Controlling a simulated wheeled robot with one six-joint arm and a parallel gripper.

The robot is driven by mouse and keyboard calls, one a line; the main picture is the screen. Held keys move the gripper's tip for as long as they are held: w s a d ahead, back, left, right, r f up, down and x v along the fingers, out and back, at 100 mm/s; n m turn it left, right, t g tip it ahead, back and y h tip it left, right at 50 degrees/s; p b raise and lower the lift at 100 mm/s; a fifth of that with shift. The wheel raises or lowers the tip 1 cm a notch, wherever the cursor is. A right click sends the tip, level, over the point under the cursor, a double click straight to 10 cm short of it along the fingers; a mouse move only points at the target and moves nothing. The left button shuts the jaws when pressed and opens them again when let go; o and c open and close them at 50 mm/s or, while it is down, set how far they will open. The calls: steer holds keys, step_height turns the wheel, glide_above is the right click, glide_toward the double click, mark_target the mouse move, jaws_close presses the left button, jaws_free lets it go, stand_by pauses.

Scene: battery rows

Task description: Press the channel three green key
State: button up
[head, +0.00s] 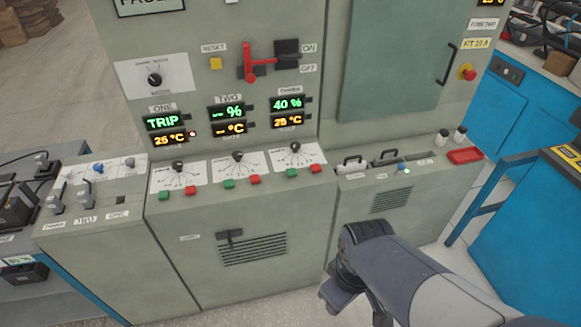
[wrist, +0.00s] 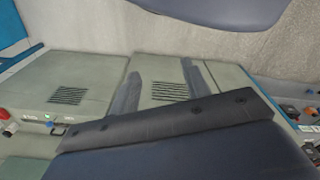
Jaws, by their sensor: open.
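In the head view, the channel three column is the right one of three. Its display reads 40 % in green (head: 288,104) and 25 °C in orange below. Under its dial (head: 295,148), on the sloped ledge, sit a small green key (head: 292,173) and a red key (head: 317,169) to its right. My gripper (wrist: 161,78) shows in the wrist view with two dark fingers apart and nothing between them. It faces the grey cabinet front, with a vent grille (wrist: 170,91) beyond the fingers. The fingers are not clearly seen in the head view. I cannot make out the green key in the wrist view.
Channels one and two have their own green keys (head: 164,196) (head: 229,180) and red keys. A red lever (head: 268,64) juts out above the displays.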

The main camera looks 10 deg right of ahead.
jaws_close()
stand_by(1.4)
